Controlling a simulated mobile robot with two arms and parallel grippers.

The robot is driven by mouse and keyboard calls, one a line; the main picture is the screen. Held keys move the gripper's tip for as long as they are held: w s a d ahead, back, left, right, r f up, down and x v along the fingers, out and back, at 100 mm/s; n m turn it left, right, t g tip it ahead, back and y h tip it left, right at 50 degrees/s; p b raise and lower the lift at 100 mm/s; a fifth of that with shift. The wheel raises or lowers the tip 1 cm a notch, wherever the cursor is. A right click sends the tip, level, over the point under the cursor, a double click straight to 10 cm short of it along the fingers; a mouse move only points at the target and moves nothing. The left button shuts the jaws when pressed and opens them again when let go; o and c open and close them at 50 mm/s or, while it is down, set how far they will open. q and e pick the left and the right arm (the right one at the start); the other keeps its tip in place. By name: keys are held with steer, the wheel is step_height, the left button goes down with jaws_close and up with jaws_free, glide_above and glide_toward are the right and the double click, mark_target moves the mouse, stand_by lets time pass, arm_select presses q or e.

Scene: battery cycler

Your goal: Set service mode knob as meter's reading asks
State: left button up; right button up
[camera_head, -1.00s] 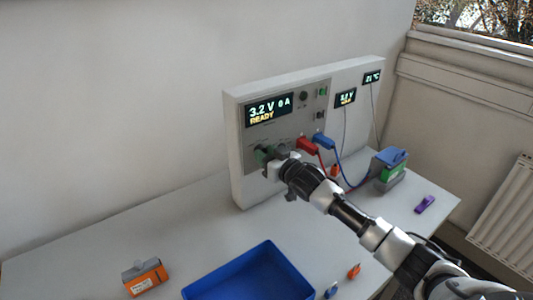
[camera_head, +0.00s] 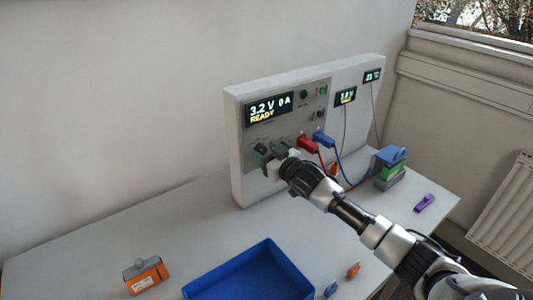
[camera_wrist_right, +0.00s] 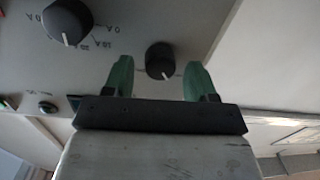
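The white cycler box stands against the wall, and its grey panel (camera_head: 290,118) carries a display (camera_head: 268,108) reading "3.2 V 0 A READY". A smaller meter (camera_head: 345,96) to its right shows a faint voltage and a yellow word too small to read. My right gripper (camera_head: 272,160) is at the panel's lower left knobs. In the right wrist view its green fingers (camera_wrist_right: 160,80) are apart, with a black knob (camera_wrist_right: 160,60) showing between them; contact is not visible. A second black knob (camera_wrist_right: 67,20) has an ampere scale. Which is the service mode knob cannot be told. My left gripper is out of view.
Red (camera_head: 307,144) and blue (camera_head: 322,140) plugs with cables sit right of the gripper. A battery in a blue-topped holder (camera_head: 391,157), a purple clip (camera_head: 425,202), a blue tray (camera_head: 248,272) and an orange box (camera_head: 147,275) are on the table. The table's left is clear.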

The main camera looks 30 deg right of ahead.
steer(key=shift+s+d+f, duration=0.1)
steer(key=shift+s+f, duration=0.05)
steer(key=shift+s, duration=0.3)
steer(key=s+d+b, duration=0.1)
steer(key=s+b, duration=0.2)
steer(key=s, duration=0.6)
steer(key=shift+s+d+r, duration=0.35)
steer(key=shift+d, duration=0.05)
